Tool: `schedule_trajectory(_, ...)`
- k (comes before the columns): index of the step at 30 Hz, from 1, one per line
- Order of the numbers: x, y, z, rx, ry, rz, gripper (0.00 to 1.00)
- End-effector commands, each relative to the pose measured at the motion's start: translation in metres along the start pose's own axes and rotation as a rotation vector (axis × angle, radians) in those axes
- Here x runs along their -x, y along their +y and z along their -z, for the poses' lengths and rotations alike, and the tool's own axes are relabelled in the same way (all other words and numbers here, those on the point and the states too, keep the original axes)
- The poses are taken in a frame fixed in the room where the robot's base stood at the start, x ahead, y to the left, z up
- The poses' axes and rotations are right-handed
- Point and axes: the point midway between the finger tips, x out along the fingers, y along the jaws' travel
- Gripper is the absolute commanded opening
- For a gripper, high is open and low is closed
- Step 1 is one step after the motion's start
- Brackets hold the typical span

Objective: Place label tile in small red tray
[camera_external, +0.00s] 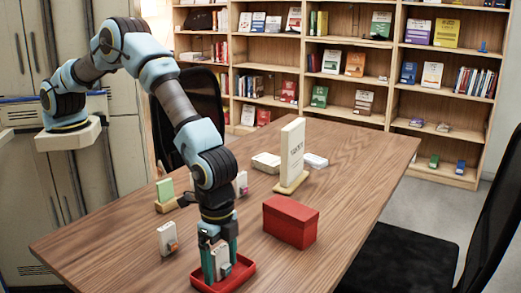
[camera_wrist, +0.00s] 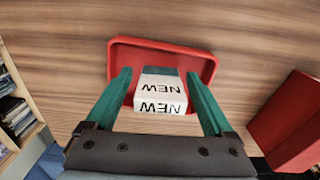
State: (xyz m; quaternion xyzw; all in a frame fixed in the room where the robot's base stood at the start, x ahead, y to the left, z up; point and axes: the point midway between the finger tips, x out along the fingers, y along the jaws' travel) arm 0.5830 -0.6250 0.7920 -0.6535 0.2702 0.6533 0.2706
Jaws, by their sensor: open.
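The label tile (camera_wrist: 161,92) is a white block with "NEW" in black and a grey-green part at its far end. It appears over the small red tray (camera_wrist: 207,65) in the wrist view; whether its base touches the tray floor is hidden. In the external view the tile (camera_external: 221,258) stands upright at the red tray (camera_external: 243,277), near the table's front edge. My gripper (camera_wrist: 159,74) points down there, with its teal fingers on either side of the tile. It is open, with small gaps beside the tile. It also shows in the external view (camera_external: 221,268).
A closed red box (camera_external: 290,221) stands just right of the tray. A small white tile with an orange part (camera_external: 167,238) stands to the left. Behind are a green card (camera_external: 165,189) on a wooden base and a tall white sign (camera_external: 292,152). The table's right side is clear.

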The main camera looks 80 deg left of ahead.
Motion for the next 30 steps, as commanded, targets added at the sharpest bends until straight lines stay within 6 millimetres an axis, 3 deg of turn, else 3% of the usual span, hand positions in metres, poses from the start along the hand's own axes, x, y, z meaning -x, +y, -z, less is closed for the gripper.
schedule_trajectory(5, 0.019, 0.000, 0.001, 0.000, 0.004, 0.000, 0.87)
schedule_trajectory(18, 0.104, 0.000, 0.001, 0.001, 0.004, -0.001, 0.87)
schedule_trajectory(24, 0.120, 0.000, 0.000, 0.001, 0.001, -0.001, 0.87)
schedule_trajectory(30, 0.123, -0.001, 0.000, 0.001, 0.000, -0.001, 0.87)
